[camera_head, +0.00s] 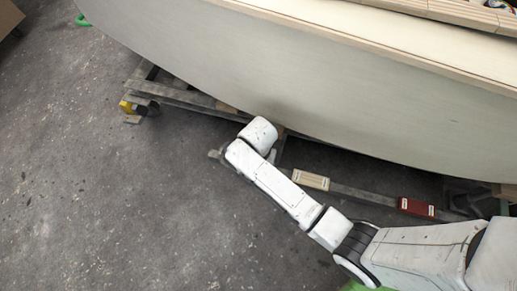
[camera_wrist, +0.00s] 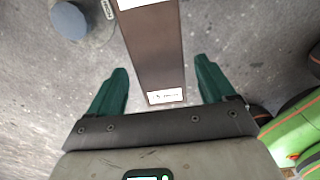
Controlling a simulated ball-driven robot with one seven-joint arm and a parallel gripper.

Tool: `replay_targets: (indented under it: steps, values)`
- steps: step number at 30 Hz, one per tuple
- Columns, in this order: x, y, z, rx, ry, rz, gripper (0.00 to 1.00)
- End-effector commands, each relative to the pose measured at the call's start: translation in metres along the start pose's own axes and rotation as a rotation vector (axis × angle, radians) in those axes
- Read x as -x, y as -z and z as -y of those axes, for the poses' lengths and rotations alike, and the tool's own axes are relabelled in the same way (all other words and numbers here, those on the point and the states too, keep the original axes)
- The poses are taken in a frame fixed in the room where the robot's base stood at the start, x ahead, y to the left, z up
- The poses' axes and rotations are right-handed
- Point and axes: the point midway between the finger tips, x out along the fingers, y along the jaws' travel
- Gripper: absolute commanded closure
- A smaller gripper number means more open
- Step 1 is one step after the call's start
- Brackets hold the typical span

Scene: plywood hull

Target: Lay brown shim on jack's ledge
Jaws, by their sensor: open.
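In the wrist view, a long brown bar (camera_wrist: 152,50), which looks like the brown shim, runs from the top edge down between my fingers. White labels show near both its visible ends. My gripper (camera_wrist: 161,85) is open, with one green finger on each side of the bar and a gap on both sides. I cannot tell how far the bar is below the fingers. In the head view my arm hides the gripper and the bar. I cannot make out the jack's ledge in either view.
In the head view the pale hull (camera_head: 330,75) overhangs the floor. A tan block (camera_head: 311,180) and a red block (camera_head: 416,207) sit along a low beam. A yellow bracket (camera_head: 127,106) stands left. A blue-grey round knob (camera_wrist: 69,20) shows in the wrist view. Left floor is clear.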

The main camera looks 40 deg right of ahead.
Motion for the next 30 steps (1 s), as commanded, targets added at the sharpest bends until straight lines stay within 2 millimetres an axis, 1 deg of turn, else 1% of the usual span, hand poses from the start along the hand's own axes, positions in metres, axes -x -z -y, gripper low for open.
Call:
replay_targets:
  steps: [5, 12, 15, 18, 21, 24, 30]
  values:
    - [0.022, 0.0, -0.001, 0.0, -0.002, 0.001, 0.17]
    - [0.072, 0.0, -0.001, 0.0, -0.003, 0.002, 0.17]
    - [0.09, 0.0, -0.001, 0.0, -0.003, 0.001, 0.17]
    - [0.105, 0.0, -0.001, 0.0, -0.002, 0.001, 0.17]
    - [0.115, 0.0, -0.001, 0.0, -0.001, 0.0, 0.17]
    - [0.12, 0.0, -0.001, 0.0, -0.001, 0.0, 0.17]
    - [0.122, 0.0, 0.0, -0.001, 0.0, 0.0, 0.17]
